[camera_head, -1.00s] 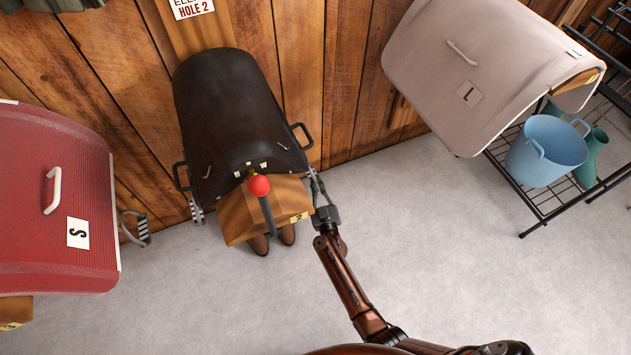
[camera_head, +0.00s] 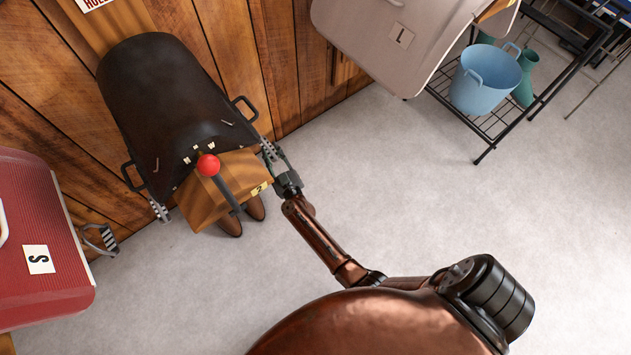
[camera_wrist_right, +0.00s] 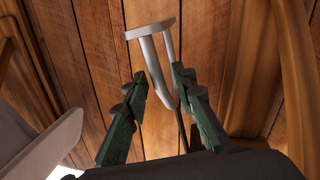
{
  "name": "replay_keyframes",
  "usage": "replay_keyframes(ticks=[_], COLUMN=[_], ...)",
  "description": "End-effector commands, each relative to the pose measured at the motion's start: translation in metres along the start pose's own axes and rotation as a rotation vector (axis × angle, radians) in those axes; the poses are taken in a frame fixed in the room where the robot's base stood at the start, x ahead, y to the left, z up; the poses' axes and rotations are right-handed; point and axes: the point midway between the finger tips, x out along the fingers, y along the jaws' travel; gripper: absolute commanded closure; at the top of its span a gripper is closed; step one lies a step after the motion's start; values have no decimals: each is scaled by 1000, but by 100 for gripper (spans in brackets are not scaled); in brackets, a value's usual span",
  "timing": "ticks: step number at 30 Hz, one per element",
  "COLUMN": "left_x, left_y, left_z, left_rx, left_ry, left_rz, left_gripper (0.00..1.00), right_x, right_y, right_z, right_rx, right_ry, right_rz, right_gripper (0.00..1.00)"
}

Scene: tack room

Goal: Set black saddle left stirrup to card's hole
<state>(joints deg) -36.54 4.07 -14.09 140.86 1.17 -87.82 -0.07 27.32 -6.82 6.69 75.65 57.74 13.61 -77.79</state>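The black saddle (camera_head: 165,95) sits on a wooden stand against the plank wall. A stirrup strap (camera_head: 160,211) hangs at its left side in the head view, and another (camera_head: 268,150) hangs at its right side. My right gripper (camera_head: 281,165) is at that right-hand strap. In the right wrist view, its green fingers (camera_wrist_right: 160,92) are apart, with a grey metal stirrup (camera_wrist_right: 149,58) reaching down between them. I cannot tell whether they touch it. The card (camera_head: 93,3) on the wall is mostly cut off. My left gripper is not in view.
A red saddle (camera_head: 45,285) marked S with a grey stirrup (camera_head: 100,240) is at the left. A pale saddle (camera_head: 370,40) marked L is at the top right, near a rack with a blue bucket (camera_head: 485,80). The floor (camera_head: 430,190) at the right is clear.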

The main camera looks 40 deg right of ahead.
Motion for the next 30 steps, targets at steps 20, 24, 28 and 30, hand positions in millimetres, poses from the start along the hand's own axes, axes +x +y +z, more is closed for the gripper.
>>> replay_keyframes(ticks=[20, 24, 28, 30], left_x=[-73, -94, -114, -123], left_y=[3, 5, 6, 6], left_z=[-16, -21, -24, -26], left_rx=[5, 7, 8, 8], left_ry=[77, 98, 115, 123], left_rz=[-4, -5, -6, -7], left_gripper=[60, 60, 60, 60], right_x=[-101, -121, -142, -153], right_y=[1, 0, 1, 1], right_z=[-11, 2, 16, 24], right_rx=[-6, -9, -9, -10], right_ry=[-49, -100, -156, -184], right_rz=[-62, -114, -159, -180], right_gripper=[75, 75, 75, 75])
